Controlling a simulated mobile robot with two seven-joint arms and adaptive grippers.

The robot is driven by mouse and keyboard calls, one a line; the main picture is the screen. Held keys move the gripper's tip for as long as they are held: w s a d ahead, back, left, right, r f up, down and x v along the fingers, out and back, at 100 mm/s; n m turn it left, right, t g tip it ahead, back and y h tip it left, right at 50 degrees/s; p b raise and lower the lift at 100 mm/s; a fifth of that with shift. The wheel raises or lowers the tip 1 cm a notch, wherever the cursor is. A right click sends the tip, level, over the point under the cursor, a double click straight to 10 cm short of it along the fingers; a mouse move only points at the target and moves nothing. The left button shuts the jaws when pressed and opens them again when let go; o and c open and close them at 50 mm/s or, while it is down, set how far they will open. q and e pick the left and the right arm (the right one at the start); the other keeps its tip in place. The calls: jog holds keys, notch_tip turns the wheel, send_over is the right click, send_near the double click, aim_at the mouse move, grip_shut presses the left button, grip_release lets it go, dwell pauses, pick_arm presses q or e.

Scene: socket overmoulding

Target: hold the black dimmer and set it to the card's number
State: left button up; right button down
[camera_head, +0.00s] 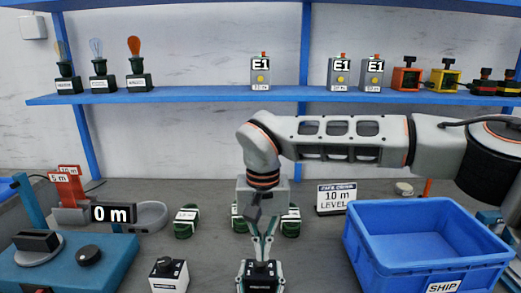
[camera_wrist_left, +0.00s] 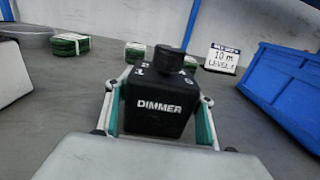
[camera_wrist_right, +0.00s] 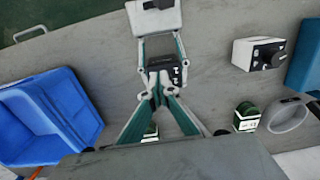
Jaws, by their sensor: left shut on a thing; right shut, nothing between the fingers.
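The black dimmer (camera_head: 262,284) is near the front middle of the table in the head view. In the left wrist view its DIMMER label (camera_wrist_left: 158,108) faces me, and its black knob (camera_wrist_left: 170,62) stands on top among white numbers. I cannot read the knob's setting. My left gripper (camera_head: 261,277) is shut on the dimmer's sides, and the dimmer is upright. My right gripper (camera_head: 263,240) points down, shut and empty, just above the knob; whether it touches is unclear. The card (camera_head: 337,199) reads "10 m" and "LEVEL"; its level digit is too small to read surely.
A white dimmer (camera_head: 168,276) stands to the left. Several green coils (camera_head: 186,222) lie behind. A blue SHIP crate (camera_head: 425,225) is at right. A blue station (camera_head: 75,262) with a "0 m" display (camera_head: 113,214) is at left. Shelves with lamps and boxes run along the wall.

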aim_at(260, 266)
jog(key=shift+f, duration=2.65)
jog(key=shift+w, duration=0.25)
jog(key=shift+a, duration=0.25)
jog(key=shift+s+r, duration=0.15)
jog(key=shift+s, duration=0.25)
jog(key=shift+r, duration=2.9)
pick_arm(q)
jog(key=o, duration=1.1)
jog(key=shift+o, duration=0.2)
